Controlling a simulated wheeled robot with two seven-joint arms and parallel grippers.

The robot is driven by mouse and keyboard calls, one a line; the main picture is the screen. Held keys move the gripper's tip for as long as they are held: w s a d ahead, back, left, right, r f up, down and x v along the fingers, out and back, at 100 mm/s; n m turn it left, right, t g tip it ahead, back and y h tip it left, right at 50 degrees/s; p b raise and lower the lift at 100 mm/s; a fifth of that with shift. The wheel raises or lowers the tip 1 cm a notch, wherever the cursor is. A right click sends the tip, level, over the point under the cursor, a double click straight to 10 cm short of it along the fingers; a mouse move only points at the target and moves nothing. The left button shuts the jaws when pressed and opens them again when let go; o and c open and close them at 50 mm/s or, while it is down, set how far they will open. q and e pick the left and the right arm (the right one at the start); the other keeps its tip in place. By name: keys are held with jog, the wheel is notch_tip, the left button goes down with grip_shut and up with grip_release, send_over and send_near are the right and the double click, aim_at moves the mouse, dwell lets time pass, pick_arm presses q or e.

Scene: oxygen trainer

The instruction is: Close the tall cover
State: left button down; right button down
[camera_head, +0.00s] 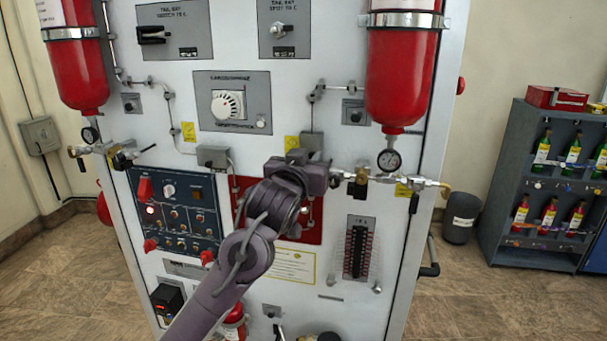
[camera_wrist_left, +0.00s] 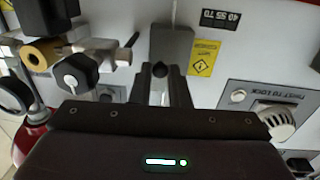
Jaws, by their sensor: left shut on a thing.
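A red plate (camera_head: 305,232) on the panel is partly hidden behind my left arm. I cannot make out the tall cover clearly or tell whether the dark part belongs to it. A grey box (camera_head: 312,141) is close to the gripper; it also shows just beyond the fingers in the left wrist view (camera_wrist_left: 172,43). My right gripper is not in view.
A red cylinder (camera_head: 402,75) with a gauge (camera_head: 389,160) and brass fittings is right of my gripper. A white dial (camera_head: 228,105) is to the upper left. A blue switch panel (camera_head: 178,215) is at left. A shelf with bottles (camera_head: 545,185) stands farther right.

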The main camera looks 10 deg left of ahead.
pick_arm(q)
jog(key=shift+w+d+n+y+b, duration=0.1)
jog(key=shift+d+n+y+b, duration=0.15)
jog(key=shift+n+y+b, duration=0.35)
jog(key=shift+r, duration=0.1)
jog(key=c, duration=1.4)
grip_release()
jog(key=s+b, duration=0.3)
jog(key=s, duration=0.4)
jog(key=shift+s, duration=0.35)
